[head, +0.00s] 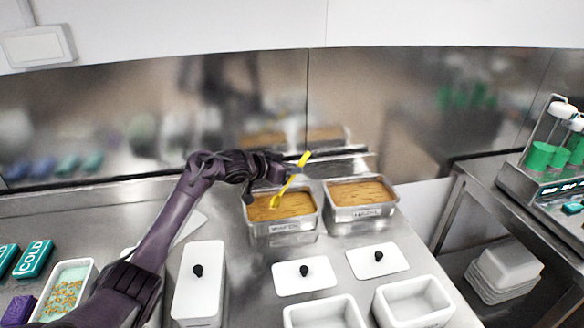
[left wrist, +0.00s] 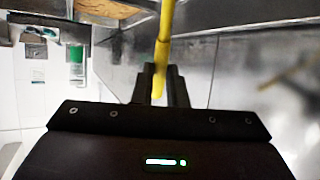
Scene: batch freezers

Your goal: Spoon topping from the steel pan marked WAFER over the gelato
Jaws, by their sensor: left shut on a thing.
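Two steel pans of brown topping stand at the back of the counter. The left pan (head: 283,228) has a blurred label that seems to start with W; the right pan (head: 362,213) has a label I cannot read surely. My left gripper (head: 283,170) is shut on a yellow spoon (head: 296,175) above the left pan; the spoon's low end is at or just over the topping. The left wrist view shows the yellow handle (left wrist: 165,40) between the fingers (left wrist: 160,85). A white tub (head: 88,282) at lower left holds pale teal gelato with brown bits. My right gripper is out of view.
A lidded white container (head: 198,290), two white lids (head: 304,277) and two empty white tubs (head: 408,297) stand in front of the pans. Teal COLD blocks (head: 33,258) lie far left. A steel wall (head: 200,100) rises close behind.

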